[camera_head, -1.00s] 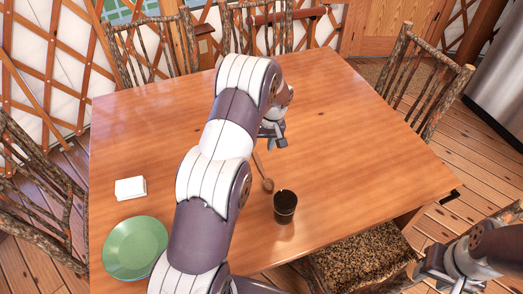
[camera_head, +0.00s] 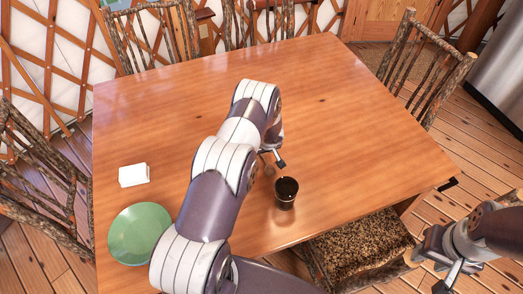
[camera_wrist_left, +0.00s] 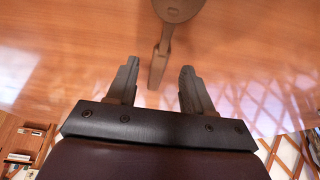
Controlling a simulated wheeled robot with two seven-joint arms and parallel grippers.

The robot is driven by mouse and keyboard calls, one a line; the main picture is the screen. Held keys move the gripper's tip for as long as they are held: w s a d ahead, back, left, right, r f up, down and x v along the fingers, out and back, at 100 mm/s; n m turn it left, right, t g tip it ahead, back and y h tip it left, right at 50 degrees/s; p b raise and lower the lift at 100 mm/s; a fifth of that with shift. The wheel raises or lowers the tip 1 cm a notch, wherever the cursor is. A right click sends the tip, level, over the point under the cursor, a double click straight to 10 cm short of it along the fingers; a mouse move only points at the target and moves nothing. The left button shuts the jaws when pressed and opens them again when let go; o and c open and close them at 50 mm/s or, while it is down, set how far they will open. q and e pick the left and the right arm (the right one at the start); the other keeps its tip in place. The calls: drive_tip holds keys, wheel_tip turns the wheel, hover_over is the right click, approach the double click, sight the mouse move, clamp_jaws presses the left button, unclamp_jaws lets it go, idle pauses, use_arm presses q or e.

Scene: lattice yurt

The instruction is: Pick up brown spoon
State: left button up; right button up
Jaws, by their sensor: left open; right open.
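The brown spoon (camera_wrist_left: 180,9) lies on the wooden table. In the left wrist view its round bowl is at the top edge and its handle points down to between my fingertips. My left gripper (camera_wrist_left: 158,68) is open, with one finger on each side of the handle's line. I cannot tell its exact height above the spoon. In the head view my left gripper (camera_head: 272,157) is partly hidden by its arm, and only a bit of the spoon (camera_head: 269,171) shows beside it. My right gripper (camera_head: 442,268) is open and empty off the table at lower right.
A dark cup (camera_head: 286,193) stands on the table (camera_head: 345,130) close to the spoon and left gripper. A green plate (camera_head: 139,233) and a white block-like item (camera_head: 133,175) are at the left. Chairs surround the table. Its far and right parts are clear.

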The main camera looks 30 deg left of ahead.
use_arm(q)
drive_tip(key=shift+x, duration=1.05)
use_arm(e)
drive_tip(key=shift+w+a+r, duration=0.1)
drive_tip(key=shift+r, duration=0.15)
use_arm(q)
drive_tip(key=shift+w+r, duration=0.1)
clamp_jaws()
